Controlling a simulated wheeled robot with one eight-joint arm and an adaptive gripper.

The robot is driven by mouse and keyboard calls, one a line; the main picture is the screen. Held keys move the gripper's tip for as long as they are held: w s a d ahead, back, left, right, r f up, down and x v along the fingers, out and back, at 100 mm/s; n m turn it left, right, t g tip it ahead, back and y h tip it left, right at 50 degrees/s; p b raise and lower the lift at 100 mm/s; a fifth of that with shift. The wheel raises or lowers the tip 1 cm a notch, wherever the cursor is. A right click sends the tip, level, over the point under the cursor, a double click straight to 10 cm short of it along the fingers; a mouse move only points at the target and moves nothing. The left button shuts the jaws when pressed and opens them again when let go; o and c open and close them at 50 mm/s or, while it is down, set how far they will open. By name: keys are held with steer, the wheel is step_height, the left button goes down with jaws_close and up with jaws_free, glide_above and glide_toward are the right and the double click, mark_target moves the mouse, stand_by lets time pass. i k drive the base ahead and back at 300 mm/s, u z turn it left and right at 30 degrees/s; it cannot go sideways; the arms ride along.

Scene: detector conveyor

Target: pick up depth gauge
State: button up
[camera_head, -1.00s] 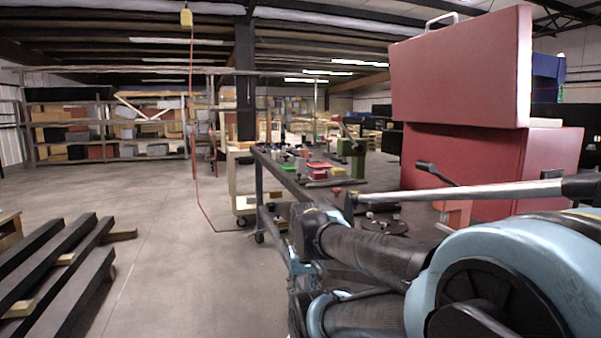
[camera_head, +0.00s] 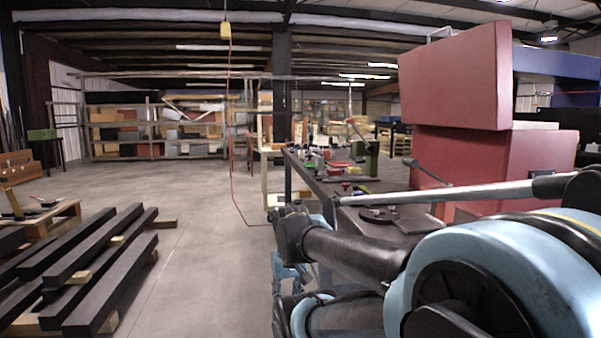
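I cannot pick out a depth gauge in the head view. Several small red, green and white objects (camera_head: 325,163) lie on a long dark workbench (camera_head: 300,172) ahead, too small to identify. My arm, with black and light-blue links, fills the lower right and covers part of the bench's near side. I cannot make out my gripper's fingers or whether they hold anything.
A red cabinet (camera_head: 480,160) with a red case (camera_head: 455,78) on top stands right of the bench. Black beams (camera_head: 95,250) lie stacked at the lower left, beside a low wooden table (camera_head: 45,222). The floor (camera_head: 205,225) between is clear. Shelves (camera_head: 155,130) stand behind.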

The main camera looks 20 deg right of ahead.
mark_target(321, 160)
steer(key=u, duration=0.4)
steer(key=k, duration=0.85)
steer(key=z, duration=0.1)
steer(key=i, duration=0.65)
steer(key=z, duration=0.65)
steer(key=i, duration=1.05)
steer(key=u, duration=0.25)
